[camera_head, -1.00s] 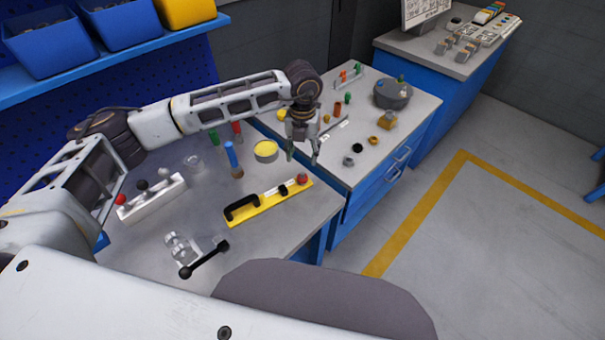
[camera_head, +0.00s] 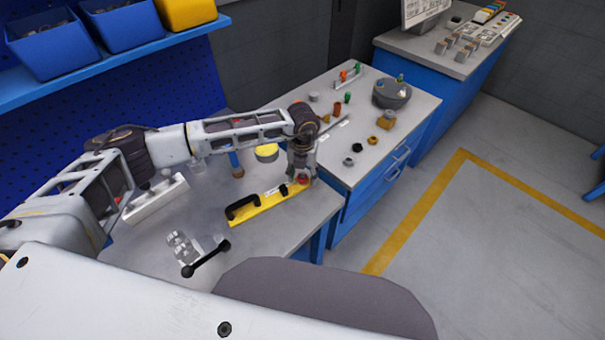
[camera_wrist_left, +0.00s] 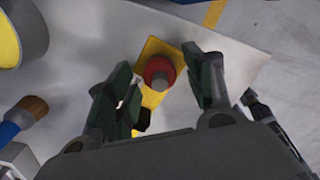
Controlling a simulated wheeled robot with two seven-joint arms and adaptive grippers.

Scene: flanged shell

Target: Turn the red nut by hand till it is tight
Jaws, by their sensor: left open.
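The red nut (camera_head: 304,179) sits at the right end of a yellow bar (camera_head: 265,204) on the near bench. My left gripper (camera_head: 301,174) points down over that end of the bar, close to the nut, and partly hides it. In the left wrist view the red nut (camera_wrist_left: 158,71) shows with a grey centre, between the tips of the two spread dark-green fingers of my left gripper (camera_wrist_left: 156,66). I see a gap on each side of the nut, so the gripper is open. My right gripper is not in view.
The bar carries a black handle (camera_head: 243,207). A clamp with a black lever (camera_head: 206,259) lies in front, a white block (camera_head: 155,200) to the left. A yellow-topped tin (camera_head: 267,152) and a blue-handled brush (camera_head: 235,162) stand behind. The bench's front right corner is bare.

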